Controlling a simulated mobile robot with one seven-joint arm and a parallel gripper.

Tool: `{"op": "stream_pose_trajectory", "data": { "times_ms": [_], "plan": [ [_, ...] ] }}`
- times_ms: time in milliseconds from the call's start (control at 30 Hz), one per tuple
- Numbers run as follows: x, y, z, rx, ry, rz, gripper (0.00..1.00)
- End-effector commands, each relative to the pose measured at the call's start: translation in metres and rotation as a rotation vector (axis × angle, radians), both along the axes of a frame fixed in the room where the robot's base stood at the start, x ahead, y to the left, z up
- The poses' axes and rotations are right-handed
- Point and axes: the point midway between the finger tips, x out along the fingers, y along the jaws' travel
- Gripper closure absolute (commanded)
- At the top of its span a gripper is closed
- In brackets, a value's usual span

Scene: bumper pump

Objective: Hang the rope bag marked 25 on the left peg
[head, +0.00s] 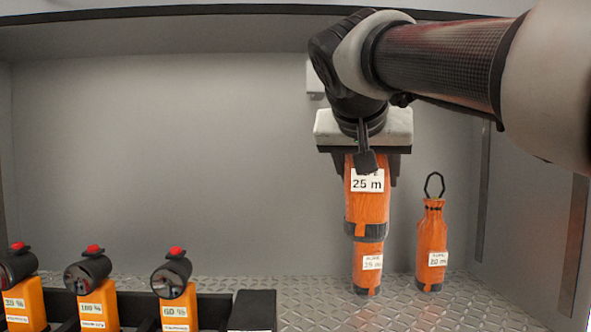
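My gripper (372,168) points down at the upper middle of the head view. It is shut on the top of an orange rope bag marked 25 m (367,202), which hangs upright below it in the air. The bag's top and loop are hidden by the gripper. The bag's dark lower end overlaps, in the picture, a second orange rope bag (368,278) standing on the floor behind; its label is too small to read surely. No peg shows clearly.
Another orange rope bag (432,245) with a dark loop stands to the right. Several orange bottles with black heads and red buttons (172,290) stand in a black rack at lower left, beside a black box (252,310). A pale plate (315,77) is partly behind my arm.

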Motion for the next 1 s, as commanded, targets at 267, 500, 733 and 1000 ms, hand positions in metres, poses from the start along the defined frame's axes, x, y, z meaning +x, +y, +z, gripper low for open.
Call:
{"op": "stream_pose_trajectory", "data": {
  "times_ms": [267, 500, 733, 1000],
  "plan": [
    [0.015, 0.0, 0.002, 0.0, -0.005, 0.001, 1.0],
    [0.028, 0.0, 0.002, 0.0, -0.005, 0.001, 1.0],
    [0.04, 0.001, 0.001, 0.0, -0.005, 0.002, 1.0],
    [0.055, 0.0, 0.0, 0.0, -0.004, 0.001, 1.0]
  ]
}}
